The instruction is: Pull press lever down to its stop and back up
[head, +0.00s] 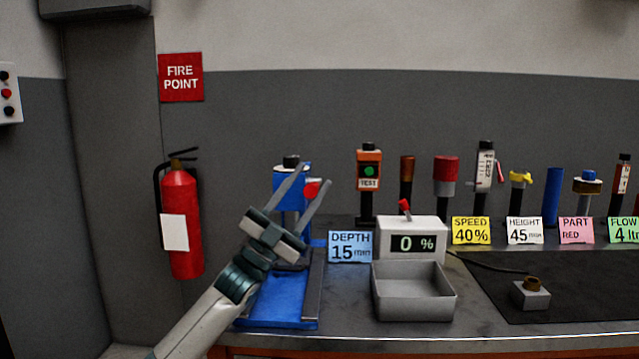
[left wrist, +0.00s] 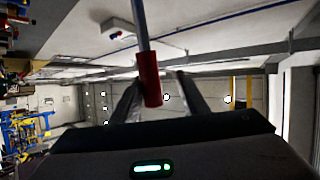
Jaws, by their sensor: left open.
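The blue press (head: 288,192) stands at the left end of the bench on a blue base. Its lever ends in a red knob (head: 311,190), which sits between the fingers of my left gripper (head: 315,175). My left gripper is open, with its fingers pointing up and to the right. In the left wrist view the red grip (left wrist: 149,80) hangs on a grey rod (left wrist: 140,25) between the two spread fingers. I cannot tell whether either finger touches it. The gripper hides part of the press column. My right gripper is not in view.
A blue DEPTH 15 card (head: 350,247) and a grey 0 % display box (head: 410,240) stand right of the press. An empty grey tray (head: 413,307) is in front of the box. Several tools line the bench's back. A fire extinguisher (head: 181,222) hangs at left.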

